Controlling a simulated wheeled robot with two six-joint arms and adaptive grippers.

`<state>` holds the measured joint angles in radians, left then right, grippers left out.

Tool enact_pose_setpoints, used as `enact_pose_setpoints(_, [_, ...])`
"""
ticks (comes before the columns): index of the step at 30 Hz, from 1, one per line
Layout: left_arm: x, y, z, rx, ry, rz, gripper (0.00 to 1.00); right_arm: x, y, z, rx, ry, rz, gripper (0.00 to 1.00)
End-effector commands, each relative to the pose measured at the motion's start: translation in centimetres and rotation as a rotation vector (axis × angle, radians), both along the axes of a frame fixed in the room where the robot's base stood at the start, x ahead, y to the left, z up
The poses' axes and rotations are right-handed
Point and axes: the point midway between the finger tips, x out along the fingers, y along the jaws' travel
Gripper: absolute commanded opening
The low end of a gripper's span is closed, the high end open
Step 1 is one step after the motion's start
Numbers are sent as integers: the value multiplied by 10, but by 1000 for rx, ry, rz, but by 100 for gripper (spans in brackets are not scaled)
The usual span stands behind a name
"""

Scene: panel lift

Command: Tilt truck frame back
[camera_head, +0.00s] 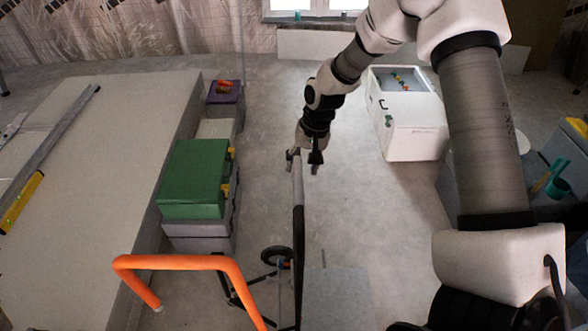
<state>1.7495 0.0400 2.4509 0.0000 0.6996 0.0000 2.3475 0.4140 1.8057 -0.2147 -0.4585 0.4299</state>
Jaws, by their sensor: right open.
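The truck frame shows at the bottom centre. An upright bar (298,220), grey at its top and black below, rises in the middle, with a black wheel (277,256) beside it. A bent orange tube handle (185,262) stands to the left; how it joins the bar is not clear. My right gripper (303,164) is open and points down at the bar's grey top end, which appears between or just beside its fingers. I cannot tell whether they touch. My left gripper is out of view.
A green toolbox (194,172) sits on grey boxes left of the bar, with a purple box (225,98) behind. A pale slab (110,110) with a spirit level (22,200) fills the left. A white box (412,125) stands right. The floor between is clear.

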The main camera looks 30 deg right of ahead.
Motion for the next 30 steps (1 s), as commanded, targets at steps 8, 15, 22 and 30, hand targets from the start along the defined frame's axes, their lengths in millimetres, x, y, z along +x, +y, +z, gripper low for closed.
enact_pose_setpoints(8, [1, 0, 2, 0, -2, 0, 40, 5, 7, -44, -1, 2, -1, 55])
enact_pose_setpoints(15, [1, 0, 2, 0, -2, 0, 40, 6, 7, -47, -1, 0, 0, 55])
enact_pose_setpoints(22, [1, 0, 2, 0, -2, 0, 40, 6, 7, -47, -2, 1, 0, 0])
enact_pose_setpoints(30, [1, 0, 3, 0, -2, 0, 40, 7, 10, -47, -9, 5, 1, 0])
